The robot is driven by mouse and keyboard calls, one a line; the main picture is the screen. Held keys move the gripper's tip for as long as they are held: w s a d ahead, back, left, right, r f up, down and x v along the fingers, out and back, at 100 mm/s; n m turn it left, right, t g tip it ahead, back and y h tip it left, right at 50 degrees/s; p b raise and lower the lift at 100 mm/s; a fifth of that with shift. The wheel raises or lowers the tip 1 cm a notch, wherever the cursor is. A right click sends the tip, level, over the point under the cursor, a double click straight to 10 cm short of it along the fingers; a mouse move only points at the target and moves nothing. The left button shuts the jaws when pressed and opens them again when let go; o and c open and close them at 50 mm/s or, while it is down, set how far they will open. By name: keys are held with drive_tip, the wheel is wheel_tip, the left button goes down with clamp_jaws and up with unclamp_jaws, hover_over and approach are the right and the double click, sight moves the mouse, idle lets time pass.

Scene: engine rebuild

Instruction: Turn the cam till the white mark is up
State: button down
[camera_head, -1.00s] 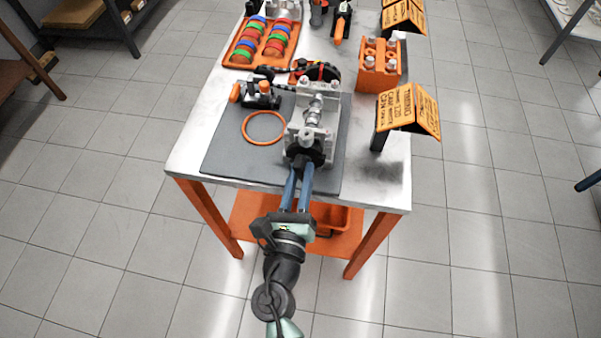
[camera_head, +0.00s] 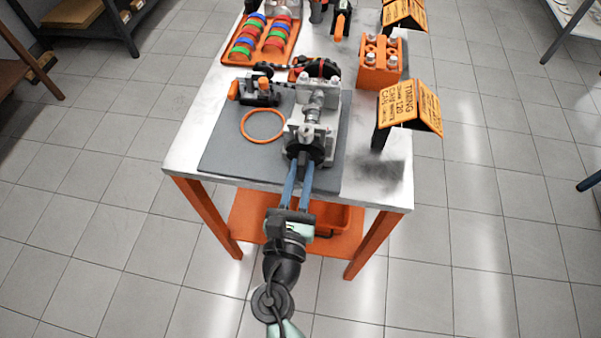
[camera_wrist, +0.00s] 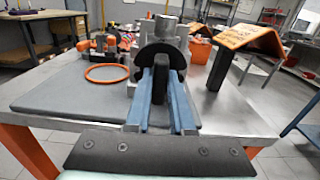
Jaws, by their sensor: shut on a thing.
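The cam (camera_head: 314,104) is a grey metal shaft lying in a pale metal stand (camera_head: 304,133) on the dark mat. A black disc (camera_head: 315,149) sits at its near end, and the disc also shows in the wrist view (camera_wrist: 176,57). A black bar-shaped handle (camera_wrist: 158,88) points from the disc toward me. My gripper (camera_head: 301,171) has its two blue fingers on either side of this handle and is shut on it. In the wrist view the handle stands upright between the fingers (camera_wrist: 160,80). I cannot make out a white mark in either view.
An orange ring (camera_head: 263,125) and a small black-and-orange tool (camera_head: 256,92) lie left of the stand. An orange sign (camera_head: 409,108) stands to the right, with an orange block (camera_head: 380,62) behind. The mat's (camera_head: 228,150) front left is clear.

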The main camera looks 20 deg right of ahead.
drive_tip(key=m+b, duration=0.1)
drive_tip(key=m, duration=0.1)
drive_tip(key=m+b, duration=0.1)
drive_tip(key=m, duration=0.1)
drive_tip(key=shift+f+m, duration=0.2)
drive_tip(key=shift+m, duration=0.1)
drive_tip(key=m+b, duration=0.3)
drive_tip(key=m, duration=0.1)
drive_tip(key=shift+d+m, duration=0.1)
drive_tip(key=shift+m, duration=0.2)
drive_tip(key=m+b, duration=0.3)
drive_tip(key=m, duration=0.2)
drive_tip(key=shift+s+f, duration=0.1)
drive_tip(key=shift+m+b, duration=1.2)
drive_tip(key=shift+m, duration=0.8)
drive_tip(key=c, duration=0.8)
unclamp_jaws()
